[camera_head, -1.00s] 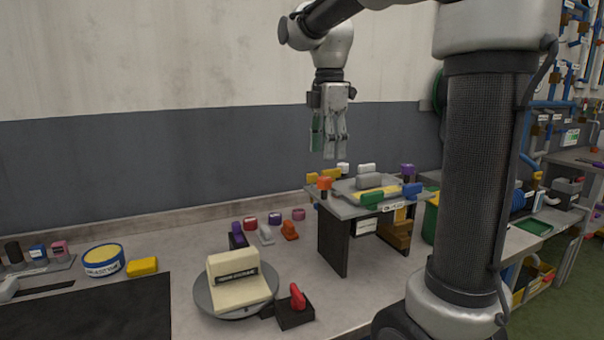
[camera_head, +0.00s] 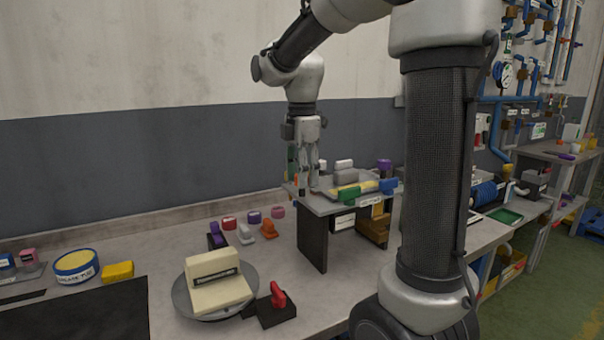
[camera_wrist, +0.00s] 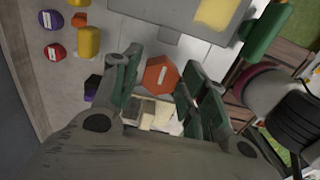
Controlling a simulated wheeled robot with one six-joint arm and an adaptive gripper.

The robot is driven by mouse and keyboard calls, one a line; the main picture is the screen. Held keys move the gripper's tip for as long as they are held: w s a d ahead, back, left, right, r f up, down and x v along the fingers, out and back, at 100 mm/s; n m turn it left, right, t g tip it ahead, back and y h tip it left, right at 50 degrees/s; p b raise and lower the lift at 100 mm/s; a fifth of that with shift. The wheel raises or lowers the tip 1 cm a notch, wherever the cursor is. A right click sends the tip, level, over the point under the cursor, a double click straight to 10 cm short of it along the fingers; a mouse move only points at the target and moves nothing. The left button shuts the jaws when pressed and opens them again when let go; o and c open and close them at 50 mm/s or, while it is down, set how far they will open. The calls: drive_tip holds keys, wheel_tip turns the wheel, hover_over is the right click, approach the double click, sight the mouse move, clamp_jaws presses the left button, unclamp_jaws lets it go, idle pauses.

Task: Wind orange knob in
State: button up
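The orange knob (camera_wrist: 161,74) shows in the wrist view as a hexagonal cap with a small pale label. It lies between the two green-padded fingertips of my gripper (camera_wrist: 160,80), with gaps on both sides. My gripper is open and points down at the knob. In the head view my gripper (camera_head: 307,184) is low at the left end of the small raised table (camera_head: 322,207). There its fingers hide most of the knob, so the height left between fingertips and knob is hard to tell.
On the raised table, a green block (camera_head: 348,198), a blue block (camera_head: 388,186) and a purple knob (camera_head: 384,164) surround the grey turntable. Below left stand a cream block (camera_head: 215,293) on a round plate and a red knob (camera_head: 278,294). A yellow piece (camera_wrist: 88,42) is near my left finger.

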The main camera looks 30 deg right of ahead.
drive_tip(key=c, duration=0.6)
